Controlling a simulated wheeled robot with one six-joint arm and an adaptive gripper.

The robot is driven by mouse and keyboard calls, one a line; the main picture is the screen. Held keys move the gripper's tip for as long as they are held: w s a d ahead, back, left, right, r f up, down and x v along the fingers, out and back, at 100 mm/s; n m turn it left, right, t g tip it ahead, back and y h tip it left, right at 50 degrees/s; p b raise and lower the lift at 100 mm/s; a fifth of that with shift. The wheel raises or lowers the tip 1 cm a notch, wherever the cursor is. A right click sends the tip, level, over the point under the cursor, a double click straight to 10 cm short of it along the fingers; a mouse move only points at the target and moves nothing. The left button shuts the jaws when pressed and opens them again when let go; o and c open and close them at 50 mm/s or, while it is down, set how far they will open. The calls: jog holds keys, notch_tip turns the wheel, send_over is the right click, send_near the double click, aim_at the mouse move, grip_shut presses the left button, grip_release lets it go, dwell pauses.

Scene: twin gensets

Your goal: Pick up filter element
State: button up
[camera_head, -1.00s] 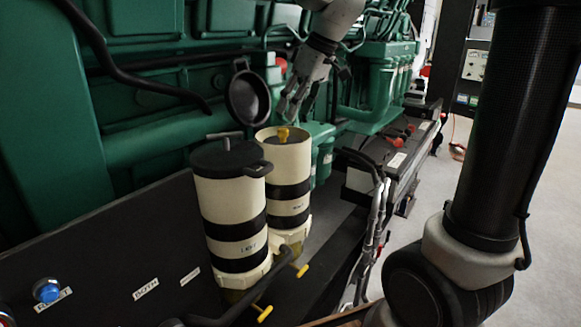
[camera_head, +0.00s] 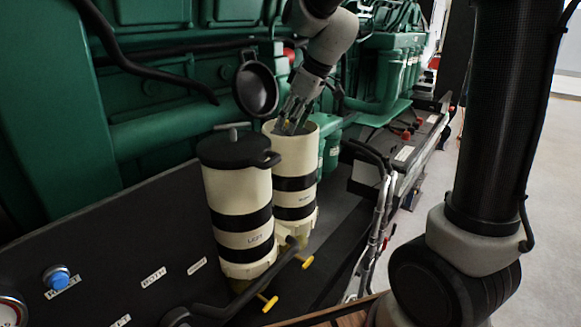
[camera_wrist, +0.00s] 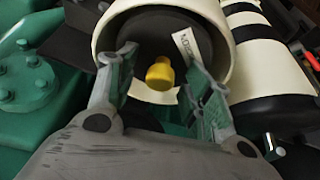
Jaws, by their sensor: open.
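The filter element shows in the wrist view as a dark round top with a yellow knob (camera_wrist: 160,74) and a white label (camera_wrist: 187,43). It sits inside the open cream canister (camera_wrist: 221,38), which stands right of the closed one in the head view (camera_head: 295,185). My gripper (camera_wrist: 163,66) is open, with one finger on each side of the yellow knob and nothing held. In the head view my gripper (camera_head: 291,128) points down at the canister's mouth and hides the knob. Whether the fingers touch anything I cannot tell.
A closed cream canister with a black lid (camera_head: 236,150) stands close to the left. A black open lid (camera_head: 255,88) is swung up behind the open canister. Green engine parts (camera_head: 165,135) fill the back. Yellow-handled valves (camera_head: 306,262) sit low in front.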

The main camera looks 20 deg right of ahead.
grip_shut()
jog(key=shift+r, duration=0.1)
dwell(0.3)
notch_tip(320, 180, up, 28)
dwell(0.5)
